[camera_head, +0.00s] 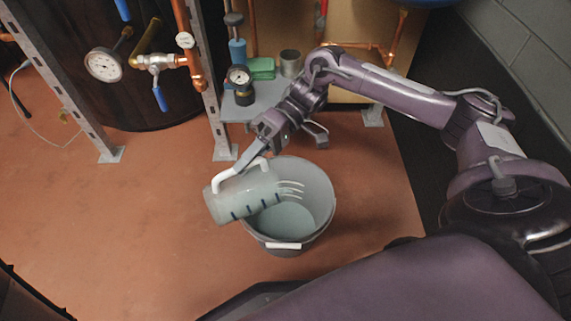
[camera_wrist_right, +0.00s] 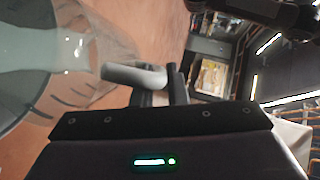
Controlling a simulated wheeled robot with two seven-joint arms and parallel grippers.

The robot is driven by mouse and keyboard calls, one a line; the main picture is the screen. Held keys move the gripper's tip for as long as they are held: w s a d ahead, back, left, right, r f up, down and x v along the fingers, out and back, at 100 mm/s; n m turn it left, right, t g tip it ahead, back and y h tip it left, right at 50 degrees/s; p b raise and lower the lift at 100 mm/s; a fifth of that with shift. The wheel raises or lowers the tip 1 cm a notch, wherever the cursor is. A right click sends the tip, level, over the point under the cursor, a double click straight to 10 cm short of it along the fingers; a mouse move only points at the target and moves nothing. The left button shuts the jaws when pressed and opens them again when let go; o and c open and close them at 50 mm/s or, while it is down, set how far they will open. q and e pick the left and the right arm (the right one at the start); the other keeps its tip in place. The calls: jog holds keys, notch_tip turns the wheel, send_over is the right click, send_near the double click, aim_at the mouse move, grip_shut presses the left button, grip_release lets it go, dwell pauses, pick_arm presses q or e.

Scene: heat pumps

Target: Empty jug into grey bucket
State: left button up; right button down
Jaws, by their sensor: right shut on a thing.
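The clear jug (camera_head: 233,200), with dark marks on its side and a white handle, is tipped far over above the left part of the grey bucket (camera_head: 324,190). Its mouth faces right, over the bucket's opening. My right gripper (camera_head: 252,156) is shut on the jug's handle. The right wrist view also shows the gripper (camera_wrist_right: 168,84), the pale handle (camera_wrist_right: 130,75) and the clear jug wall (camera_wrist_right: 100,45). Pale liquid (camera_head: 287,220) shows inside the bucket. I cannot tell how much liquid is in the jug. My left gripper is not in view.
A low grey shelf (camera_head: 262,97) behind the bucket holds a green item (camera_head: 262,68), a metal cup (camera_head: 291,63) and a gauge (camera_head: 239,77). Metal frame posts, copper pipes and a dark tank (camera_head: 150,105) stand at back left. The red-brown floor (camera_head: 130,220) left of the bucket is clear.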

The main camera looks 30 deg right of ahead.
jog(key=shift+s+d+r+y, duration=0.1)
jog(key=shift+d+r+y, duration=0.1)
jog(key=shift+d+y, duration=0.2)
jog(key=shift+d+r+y, duration=0.15)
jog(key=shift+d+y, duration=0.15)
jog(key=shift+d, duration=0.2)
dwell(1.1)
